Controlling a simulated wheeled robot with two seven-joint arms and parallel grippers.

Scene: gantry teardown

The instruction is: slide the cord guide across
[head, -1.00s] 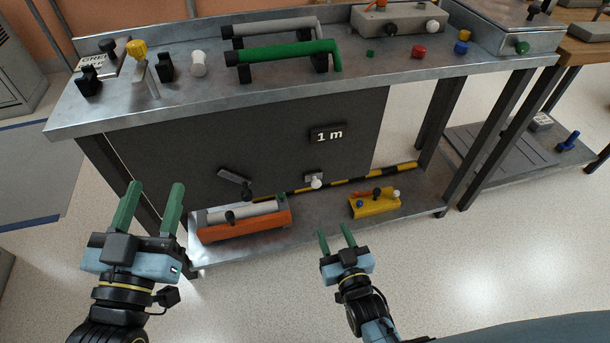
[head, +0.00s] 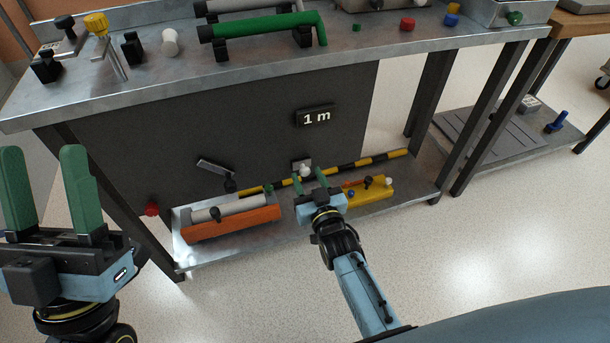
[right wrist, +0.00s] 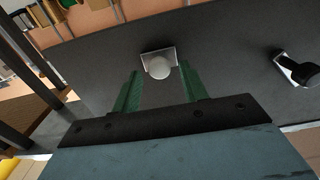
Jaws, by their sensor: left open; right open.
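A small metal plate with a round white knob (head: 305,170), which I take to be the cord guide, sits low on the dark panel below the bench top. In the right wrist view the white knob (right wrist: 158,66) shows between my right gripper's green fingers, with a gap on each side. My right gripper (head: 309,177) is open in front of it; whether the knob is in reach of the fingertips I cannot tell. My left gripper (head: 43,155) is open and empty at the far left, in front of the bench.
A lever with a black knob (head: 215,168) is left of the guide; it also shows in the right wrist view (right wrist: 297,68). The lower shelf holds an orange block (head: 235,225) and a yellow block (head: 372,194). A black-yellow striped strip (head: 372,161) runs behind them.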

